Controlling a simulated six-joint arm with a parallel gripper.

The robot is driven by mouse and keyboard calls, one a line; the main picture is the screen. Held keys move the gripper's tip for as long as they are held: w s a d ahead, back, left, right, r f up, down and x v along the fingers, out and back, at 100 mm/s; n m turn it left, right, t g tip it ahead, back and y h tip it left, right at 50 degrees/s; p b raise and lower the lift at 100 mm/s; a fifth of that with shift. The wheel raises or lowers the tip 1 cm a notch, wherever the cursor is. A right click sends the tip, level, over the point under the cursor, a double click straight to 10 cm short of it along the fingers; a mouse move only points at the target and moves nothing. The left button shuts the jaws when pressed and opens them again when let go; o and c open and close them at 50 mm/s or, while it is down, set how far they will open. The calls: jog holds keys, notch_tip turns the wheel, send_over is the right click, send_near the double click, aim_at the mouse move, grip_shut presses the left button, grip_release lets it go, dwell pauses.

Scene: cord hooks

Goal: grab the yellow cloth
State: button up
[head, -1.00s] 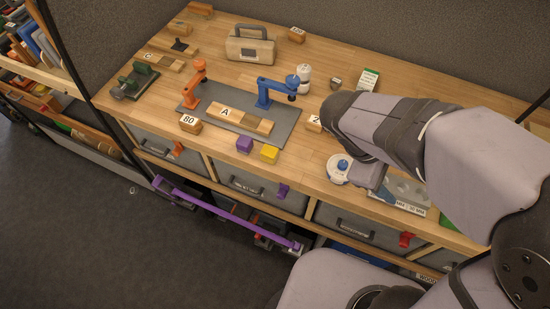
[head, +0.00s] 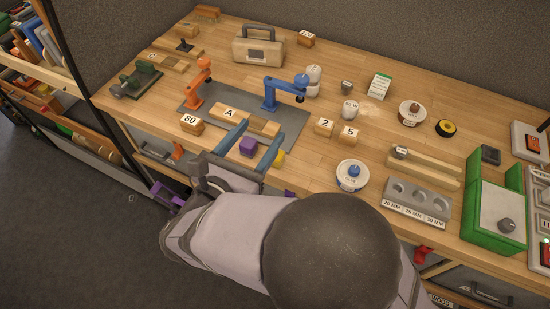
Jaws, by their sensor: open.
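A small yellow block-shaped item (head: 279,158), which may be the folded cloth, lies at the bench's front edge. It is partly hidden by the right finger of my gripper. No other yellow cloth shows. My gripper (head: 263,130) is open, with two blue fingers spread over the front of the bench. A purple block (head: 248,147) shows between the fingers in the picture, and the yellow item is just outside the right finger. I cannot tell the fingers' height above the bench or whether they touch either item.
A grey mat (head: 294,122) with an orange arm (head: 198,83) and a blue arm (head: 270,95) is just behind. Wooden blocks marked 80 (head: 191,124), 2 (head: 324,128) and 5 (head: 348,135) stand near. A white round container (head: 352,178) is to the right.

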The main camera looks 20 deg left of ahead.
notch_tip(320, 180, down, 14)
jog(key=f, duration=0.1)
jog(key=shift+w+d+f+p, duration=0.1)
jog(key=shift+w+p, duration=0.45)
jog(key=shift+w, duration=0.4)
jog(key=shift+w+d+f+p, duration=0.15)
jog(key=shift+w+p, duration=0.45)
jog(key=shift+w, duration=0.4)
jog(key=shift+w+d+f+p, duration=0.1)
jog(key=shift+w+p, duration=0.45)
jog(key=shift+w, duration=0.4)
jog(key=shift+w+f, duration=0.25)
jog(key=shift+w, duration=0.45)
jog(key=c, duration=1.1)
